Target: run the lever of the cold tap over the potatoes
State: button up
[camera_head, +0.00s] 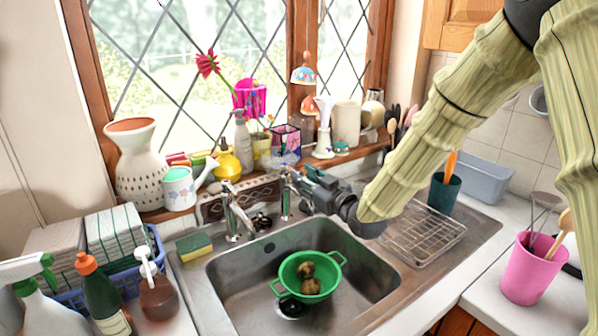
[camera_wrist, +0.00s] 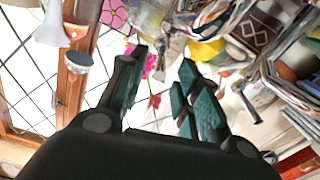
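Two chrome taps stand at the back of the sink: a left tap (camera_head: 236,217) and a right tap (camera_head: 285,201). I cannot tell which is the cold one. A green colander (camera_head: 331,257) sits in the basin, with brown potatoes (camera_head: 308,279) in it. My gripper (camera_head: 287,176) reaches in from the right, at the top of the right tap, and partly hides it. The wrist view shows the two fingers (camera_wrist: 163,58) apart with nothing clearly held between them. Whether a finger touches the tap's lever is unclear.
The window sill behind is crowded with a white vase (camera_head: 140,165), a watering can (camera_head: 180,188), a soap bottle (camera_head: 243,140) and candles. A sponge (camera_head: 194,246) lies left of the basin. A wire rack (camera_head: 424,232) is on the drainer.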

jog(key=shift+x, duration=1.6)
jog(key=shift+c, duration=0.5)
grip_shut()
